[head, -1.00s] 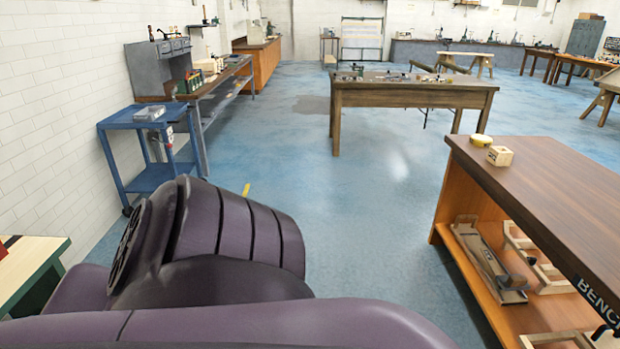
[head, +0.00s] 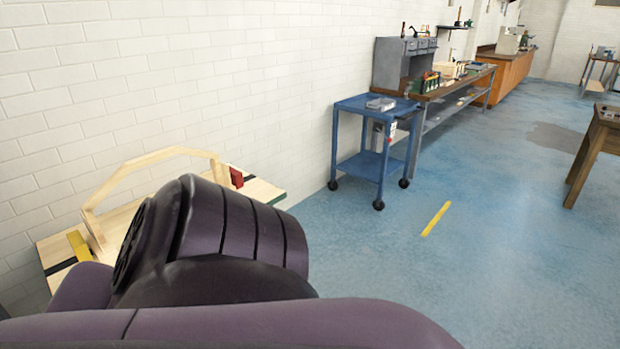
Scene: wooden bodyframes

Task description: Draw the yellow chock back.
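A yellow block (head: 79,246), which looks like the chock, sits at the left end of a light wooden bench (head: 262,190) against the white wall. It lies by a dark strip on the bench top. A pale wooden arched frame (head: 150,158) stands on the bench, right of the yellow block. A red block (head: 236,177) sits near the bench's right end. My purple arm covers the middle and front of the bench and hides the foot of the frame. Neither of my grippers shows in the head view.
A blue wheeled cart (head: 372,167) stands right of the bench, with a grey tray (head: 381,103) on top. A long workbench (head: 455,83) runs along the wall beyond it. The blue floor around a yellow floor stripe (head: 436,219) is clear.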

